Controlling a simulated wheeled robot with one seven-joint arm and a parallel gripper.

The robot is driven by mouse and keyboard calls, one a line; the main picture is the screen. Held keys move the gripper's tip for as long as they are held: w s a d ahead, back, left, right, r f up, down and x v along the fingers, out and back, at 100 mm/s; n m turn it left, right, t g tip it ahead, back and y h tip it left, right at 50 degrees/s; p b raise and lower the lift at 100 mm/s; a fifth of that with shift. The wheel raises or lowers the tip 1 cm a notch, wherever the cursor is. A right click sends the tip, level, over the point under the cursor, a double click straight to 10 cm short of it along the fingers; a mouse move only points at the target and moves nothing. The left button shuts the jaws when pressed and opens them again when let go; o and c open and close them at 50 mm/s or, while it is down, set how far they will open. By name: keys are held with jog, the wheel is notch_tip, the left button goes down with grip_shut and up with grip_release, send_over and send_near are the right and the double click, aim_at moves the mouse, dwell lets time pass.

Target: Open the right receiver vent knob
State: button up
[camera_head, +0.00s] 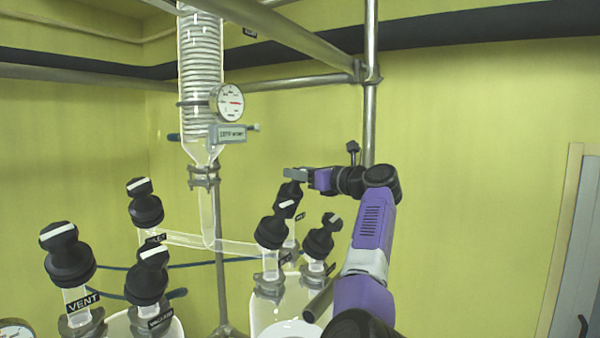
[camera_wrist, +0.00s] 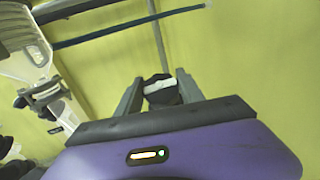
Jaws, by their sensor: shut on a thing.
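My gripper (camera_head: 292,174) is shut on the rear black knob (camera_head: 290,192) of the right receiver (camera_head: 262,312), reaching it from above and the right. In the wrist view the knob's black top with its white bar (camera_wrist: 160,87) sits between the two grey fingers of my gripper (camera_wrist: 160,92). The knob's small label (camera_head: 300,216) is too small to read. Two other black knobs with white bars stand on the same receiver: one in front (camera_head: 273,227) and one at the right (camera_head: 322,237). My gripper hides part of the held knob's top.
The left receiver carries several similar knobs, one labelled VENT (camera_head: 70,260). A glass condenser (camera_head: 200,70) with a round gauge (camera_head: 228,102) hangs at upper left. A metal post (camera_head: 370,100) rises behind my arm. The right side, before the yellow wall, is free.

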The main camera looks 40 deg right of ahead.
jog(key=shift+n+g+y+p, duration=0.4)
jog(key=shift+n+g+y, duration=0.5)
jog(key=shift+n+y, duration=1.85)
jog(key=shift+n+g+y, duration=0.65)
jog(key=shift+n+g, duration=0.05)
jog(key=shift+n, duration=0.55)
jog(key=o, duration=1.4)
jog(key=shift+a+m+t+h, duration=0.1)
jog(key=shift+m+t+h, duration=0.75)
jog(key=shift+m, duration=0.35)
